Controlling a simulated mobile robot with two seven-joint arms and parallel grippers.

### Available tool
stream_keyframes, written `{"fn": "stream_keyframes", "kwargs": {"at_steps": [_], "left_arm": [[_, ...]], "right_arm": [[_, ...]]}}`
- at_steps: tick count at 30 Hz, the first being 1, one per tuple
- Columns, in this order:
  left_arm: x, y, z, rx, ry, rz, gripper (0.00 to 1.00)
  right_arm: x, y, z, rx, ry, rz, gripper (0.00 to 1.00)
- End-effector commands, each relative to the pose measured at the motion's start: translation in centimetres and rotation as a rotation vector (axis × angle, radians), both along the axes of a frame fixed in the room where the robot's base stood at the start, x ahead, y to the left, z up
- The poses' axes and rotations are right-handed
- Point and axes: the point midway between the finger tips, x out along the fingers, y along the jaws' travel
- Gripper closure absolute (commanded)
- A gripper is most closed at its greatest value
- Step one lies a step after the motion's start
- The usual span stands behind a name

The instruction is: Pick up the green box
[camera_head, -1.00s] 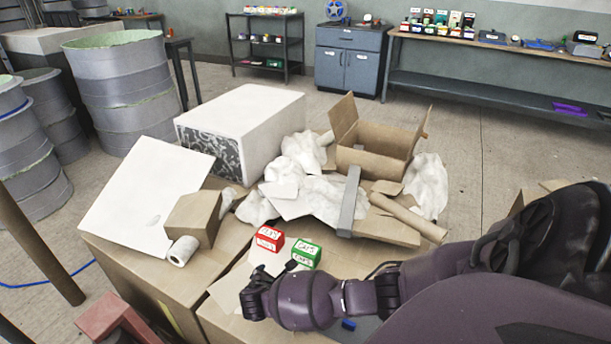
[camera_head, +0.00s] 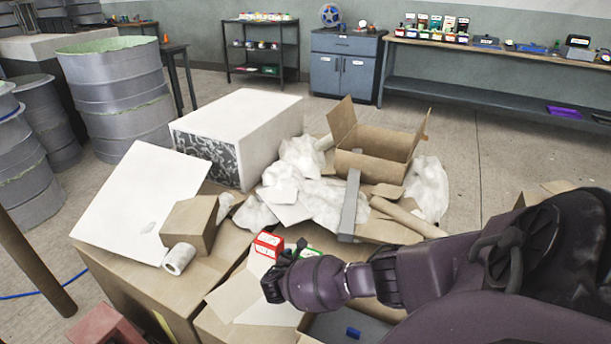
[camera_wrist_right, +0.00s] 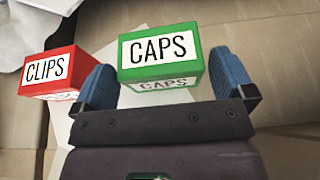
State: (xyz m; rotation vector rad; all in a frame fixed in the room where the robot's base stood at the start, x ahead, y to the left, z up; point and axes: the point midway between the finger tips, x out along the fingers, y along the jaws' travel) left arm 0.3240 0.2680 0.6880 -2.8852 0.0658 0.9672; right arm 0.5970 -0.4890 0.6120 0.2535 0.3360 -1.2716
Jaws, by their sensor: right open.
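The green box (camera_wrist_right: 165,52) with a white "CAPS" label sits just ahead of my right gripper in the right wrist view. That gripper (camera_wrist_right: 165,80) is open, and its blue fingertips show on either side of the box's near part. I cannot tell whether either finger touches it. In the head view only a bit of the green box (camera_head: 312,253) shows behind my right gripper (camera_head: 284,265). My left gripper is in neither view.
A red "CLIPS" box (camera_wrist_right: 50,72) stands close to the left of the green box; it also shows in the head view (camera_head: 267,244). Large cardboard boxes (camera_head: 140,295), crumpled white packing (camera_head: 318,198) and a cardboard tube (camera_head: 405,215) lie around. A white block (camera_head: 245,125) stands behind.

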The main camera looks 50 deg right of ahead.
Motion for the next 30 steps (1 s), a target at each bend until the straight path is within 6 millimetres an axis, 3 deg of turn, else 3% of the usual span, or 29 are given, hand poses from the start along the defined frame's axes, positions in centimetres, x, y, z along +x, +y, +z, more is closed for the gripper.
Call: {"fn": "stream_keyframes", "kwargs": {"at_steps": [9, 17, 24, 30], "left_arm": [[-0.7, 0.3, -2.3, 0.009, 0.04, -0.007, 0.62], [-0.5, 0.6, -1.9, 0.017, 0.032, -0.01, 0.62], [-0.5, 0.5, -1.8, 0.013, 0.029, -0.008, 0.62], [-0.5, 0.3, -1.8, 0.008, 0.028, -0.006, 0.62]], "right_arm": [[1.0, -3.7, -1.8, -0.002, 0.007, -0.001, 0.0], [1.3, -3.9, -1.4, 0.0, -0.001, 0.001, 0.0], [1.3, -3.9, -1.5, 0.0, 0.0, 0.0, 0.37], [1.2, -3.9, -1.5, 0.0, 0.0, 0.0, 0.38]]}}
